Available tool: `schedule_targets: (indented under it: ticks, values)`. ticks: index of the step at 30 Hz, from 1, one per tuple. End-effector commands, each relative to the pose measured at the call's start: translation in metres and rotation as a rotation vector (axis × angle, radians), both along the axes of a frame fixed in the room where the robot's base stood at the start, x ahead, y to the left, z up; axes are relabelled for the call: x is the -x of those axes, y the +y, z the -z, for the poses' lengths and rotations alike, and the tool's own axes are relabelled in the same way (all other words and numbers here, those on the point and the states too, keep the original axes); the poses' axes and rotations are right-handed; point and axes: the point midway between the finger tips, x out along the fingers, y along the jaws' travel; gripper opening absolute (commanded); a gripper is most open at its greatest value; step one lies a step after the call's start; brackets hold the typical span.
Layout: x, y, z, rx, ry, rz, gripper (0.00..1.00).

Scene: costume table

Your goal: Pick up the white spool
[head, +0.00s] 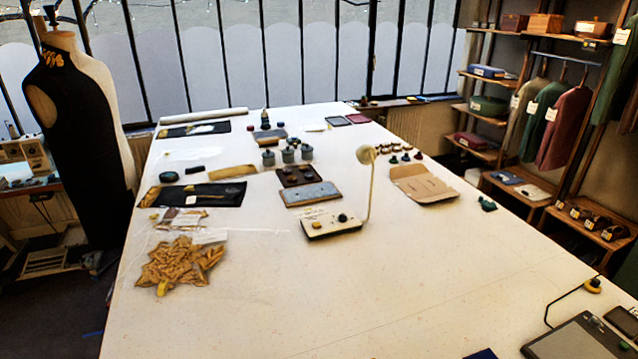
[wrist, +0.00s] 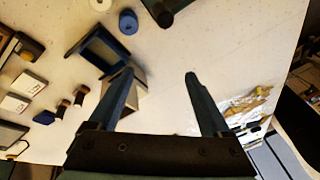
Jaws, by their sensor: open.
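What looks like the white spool (wrist: 101,4) is at the top edge of the wrist view, partly cut off. A blue spool (wrist: 128,22) stands just to its right and below it. My gripper (wrist: 160,75) shows in the wrist view with its two fingers wide apart and only bare table between the tips. The white spool lies beyond the fingertips, up and to the left, apart from them. My gripper does not show in the head view, and I cannot make out the white spool there.
A dark blue open frame (wrist: 95,48) stands beside the left finger, which partly hides a box. A dark cylinder (wrist: 165,10) is at the top. Small spools (wrist: 62,108) lie left. In the head view, a lamp (head: 366,157) stands mid-table; the table's (head: 400,270) near part is mostly clear.

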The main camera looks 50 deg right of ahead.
Motion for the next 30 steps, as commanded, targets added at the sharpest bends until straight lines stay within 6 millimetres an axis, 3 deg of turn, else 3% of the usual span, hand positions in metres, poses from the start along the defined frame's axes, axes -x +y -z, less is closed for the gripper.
schedule_targets:
  ticks: [1, 3, 7, 18, 26, 30]
  values:
    - [0.029, 0.002, 0.004, -0.064, 0.090, 0.064, 0.82]
    - [0.058, 0.007, 0.015, -0.129, 0.183, 0.130, 0.82]
    - [0.085, 0.013, 0.032, -0.187, 0.267, 0.193, 0.82]
    - [0.087, 0.015, 0.094, -0.194, 0.279, 0.198, 0.82]
    - [0.087, 0.015, 0.111, -0.192, 0.277, 0.197, 0.82]
    - [0.087, 0.018, 0.129, -0.193, 0.278, 0.196, 0.82]
